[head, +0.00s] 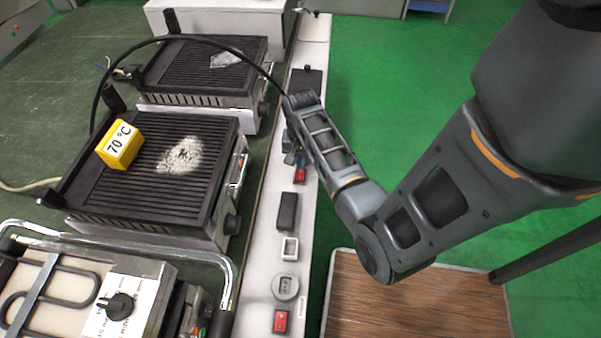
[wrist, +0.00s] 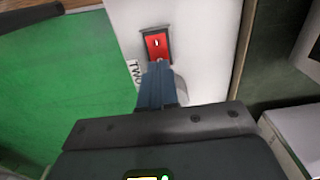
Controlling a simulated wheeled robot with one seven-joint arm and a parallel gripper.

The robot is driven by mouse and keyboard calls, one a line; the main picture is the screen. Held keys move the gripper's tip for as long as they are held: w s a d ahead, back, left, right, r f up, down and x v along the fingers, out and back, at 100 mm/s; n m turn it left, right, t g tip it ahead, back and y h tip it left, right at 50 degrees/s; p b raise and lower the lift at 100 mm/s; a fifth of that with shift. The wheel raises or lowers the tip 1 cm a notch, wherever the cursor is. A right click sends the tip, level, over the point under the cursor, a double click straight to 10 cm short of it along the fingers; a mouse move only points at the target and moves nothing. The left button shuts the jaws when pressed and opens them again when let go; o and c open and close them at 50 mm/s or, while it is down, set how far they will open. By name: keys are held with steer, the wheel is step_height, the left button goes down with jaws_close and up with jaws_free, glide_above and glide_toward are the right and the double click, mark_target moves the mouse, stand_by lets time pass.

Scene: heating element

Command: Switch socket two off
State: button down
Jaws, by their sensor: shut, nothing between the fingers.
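The red rocker switch of socket two (wrist: 156,44) sits in a dark frame on the white strip, beside a label reading "TWO" (wrist: 134,73). It also shows in the head view (head: 300,176), just in front of my gripper (head: 294,155). In the wrist view my gripper (wrist: 158,68) is shut and empty, its blue-grey fingertips just below the switch's lower edge. I cannot tell whether they touch it. A round grey socket is partly hidden behind the fingers. Which way the rocker is tipped is not clear.
The white socket strip (head: 258,262) runs along the bench edge, with another red switch (head: 281,322) near the front. Green floor is open to the right, beyond a wooden surface (head: 415,300).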

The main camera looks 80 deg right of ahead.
steer(key=shift+f+b, duration=0.55)
steer(key=shift+f, duration=0.55)
stand_by(0.5)
steer(key=shift+r, duration=0.1)
step_height(320, 180, up, 7)
steer(key=p, duration=0.7)
steer(key=shift+p, duration=0.3)
stand_by(0.3)
